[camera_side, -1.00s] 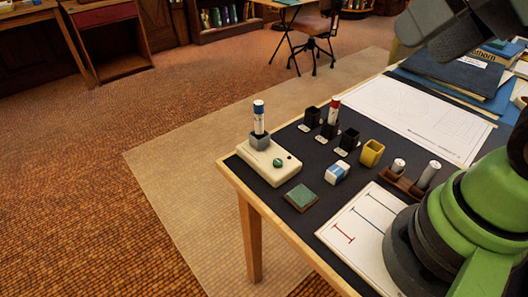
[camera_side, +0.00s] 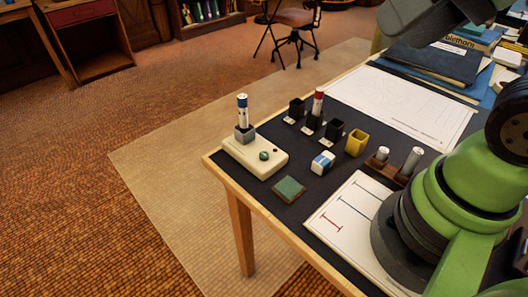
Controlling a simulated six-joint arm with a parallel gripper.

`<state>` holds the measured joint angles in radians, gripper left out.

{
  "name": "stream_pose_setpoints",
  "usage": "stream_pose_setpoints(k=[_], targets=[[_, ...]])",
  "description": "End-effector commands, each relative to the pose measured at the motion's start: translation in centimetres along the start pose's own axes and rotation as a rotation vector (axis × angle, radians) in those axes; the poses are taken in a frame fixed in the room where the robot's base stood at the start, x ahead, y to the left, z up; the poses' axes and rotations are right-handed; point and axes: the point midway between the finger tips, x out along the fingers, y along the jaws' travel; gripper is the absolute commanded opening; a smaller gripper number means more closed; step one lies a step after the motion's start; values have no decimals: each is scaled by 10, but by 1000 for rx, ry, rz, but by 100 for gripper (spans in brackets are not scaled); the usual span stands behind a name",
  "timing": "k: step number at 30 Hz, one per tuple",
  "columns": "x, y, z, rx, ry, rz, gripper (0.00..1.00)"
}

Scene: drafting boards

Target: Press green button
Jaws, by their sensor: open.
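The green button (camera_side: 264,155) is a small round dome on top of a cream box (camera_side: 254,168) near the table's left corner. A grey square holder (camera_side: 245,134) stands at the back of the same box, with a blue-capped marker (camera_side: 242,112) upright in it. Nothing touches the button or covers it. My gripper is outside the picture; only parts of my arm show at the right and top right.
A green square pad (camera_side: 289,189), a blue-and-white eraser (camera_side: 322,162) and a yellow cup (camera_side: 357,142) lie nearby. Black holders (camera_side: 315,123) stand behind, one with a red-capped marker (camera_side: 318,101). A brown rack (camera_side: 385,168) holds two white-topped cylinders.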

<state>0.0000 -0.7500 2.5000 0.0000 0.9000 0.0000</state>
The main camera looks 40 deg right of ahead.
Motion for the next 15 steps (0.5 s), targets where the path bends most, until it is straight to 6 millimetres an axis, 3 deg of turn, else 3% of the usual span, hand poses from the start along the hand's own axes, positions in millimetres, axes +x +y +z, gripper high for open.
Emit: stream_pose_setpoints(k=[1,6,15], targets=[[0,0,0,0,0,0,38],[0,0,0,0,0,0,0],[0,0,0,0,0,0,0]])
